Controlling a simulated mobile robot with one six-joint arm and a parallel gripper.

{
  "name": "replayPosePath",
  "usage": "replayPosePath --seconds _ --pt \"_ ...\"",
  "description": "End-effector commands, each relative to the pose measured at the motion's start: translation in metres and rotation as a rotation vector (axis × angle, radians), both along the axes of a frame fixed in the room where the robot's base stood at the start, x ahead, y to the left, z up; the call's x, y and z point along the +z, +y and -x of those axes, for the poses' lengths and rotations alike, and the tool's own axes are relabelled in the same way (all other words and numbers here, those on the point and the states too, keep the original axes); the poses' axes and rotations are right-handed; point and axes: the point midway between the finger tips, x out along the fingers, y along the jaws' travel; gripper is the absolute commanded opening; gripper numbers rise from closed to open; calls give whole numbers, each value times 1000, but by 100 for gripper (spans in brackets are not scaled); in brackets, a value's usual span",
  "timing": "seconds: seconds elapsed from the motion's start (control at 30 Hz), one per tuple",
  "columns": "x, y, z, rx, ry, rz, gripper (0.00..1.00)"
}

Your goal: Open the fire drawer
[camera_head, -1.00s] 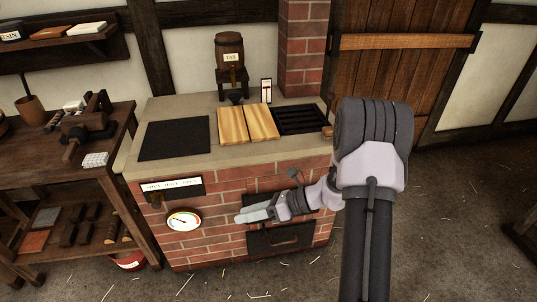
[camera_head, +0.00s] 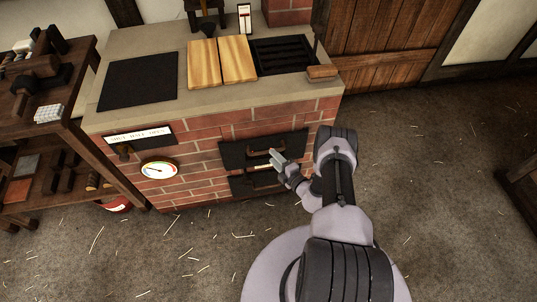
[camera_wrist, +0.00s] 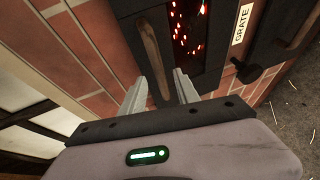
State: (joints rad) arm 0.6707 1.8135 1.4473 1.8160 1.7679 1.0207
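The brick stove's dark upper front (camera_head: 236,150), likely the fire drawer, has a wooden bar handle (camera_wrist: 150,50) and a window with glowing embers (camera_wrist: 187,28) in the wrist view. It looks closed. My gripper (camera_head: 274,158) is at this front in the head view. In the wrist view its two pale fingers (camera_wrist: 160,78) are open and spread, with the lower end of the handle showing between them and gaps on both sides. I cannot tell whether the fingertips reach around the bar or stop just short of it.
A "GRATE" label (camera_wrist: 242,23) and a dark knob (camera_wrist: 246,71) sit beside the ember window. A second dark front (camera_head: 243,186) is below. A gauge (camera_head: 159,169) is on the brick at left. A workbench (camera_head: 88,75) stands left. The floor (camera_head: 440,180) at right is clear.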

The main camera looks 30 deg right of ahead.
Motion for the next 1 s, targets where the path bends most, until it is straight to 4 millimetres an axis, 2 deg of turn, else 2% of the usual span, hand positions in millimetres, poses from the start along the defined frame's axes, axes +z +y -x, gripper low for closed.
replayPosePath --seconds 0.1,0.2,0.33,0.57,0.77,0.8,1.0 --pt "-7 4 -25 2 -2 2 38" --pt "-9 5 -38 3 0 3 38" --pt "-9 6 -47 1 0 1 38" --pt "-8 6 -48 1 1 1 38" --pt "-8 6 -48 1 1 1 2" --pt "-8 6 -48 1 1 1 0" --pt "-8 6 -48 1 1 1 0"
